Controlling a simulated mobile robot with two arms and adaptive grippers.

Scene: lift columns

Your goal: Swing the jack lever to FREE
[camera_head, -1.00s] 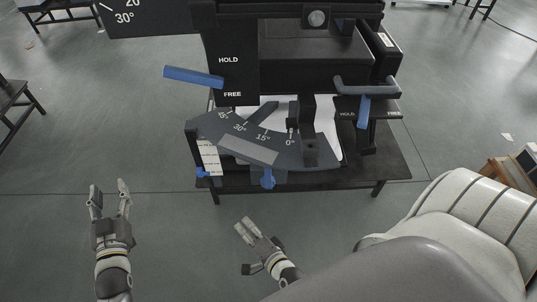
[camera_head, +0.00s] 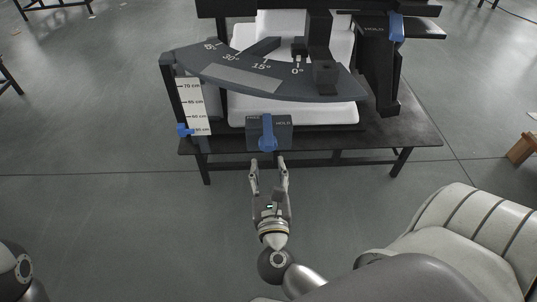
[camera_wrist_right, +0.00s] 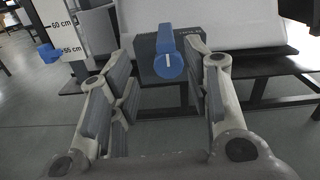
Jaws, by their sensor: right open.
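A small dark box (camera_head: 284,126) with a blue lever (camera_head: 267,130) sits at the front of the black bench. The lever stands upright over its round hub; HOLD is readable on the box to its right, and the word on its left is hidden or too small to read. My right gripper (camera_head: 268,163) is open and empty, just in front of and below the lever. In the right wrist view the lever (camera_wrist_right: 168,50) stands beyond and between the open fingers (camera_wrist_right: 165,88), apart from them. My left gripper is out of view.
A second blue lever (camera_head: 396,28) stands at a HOLD plate at the upper right. A dark angle scale (camera_head: 330,88) overhangs the box. A height scale (camera_head: 192,105) with a blue pointer (camera_head: 184,130) stands at left. A white padded seat (camera_head: 460,225) is at right.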

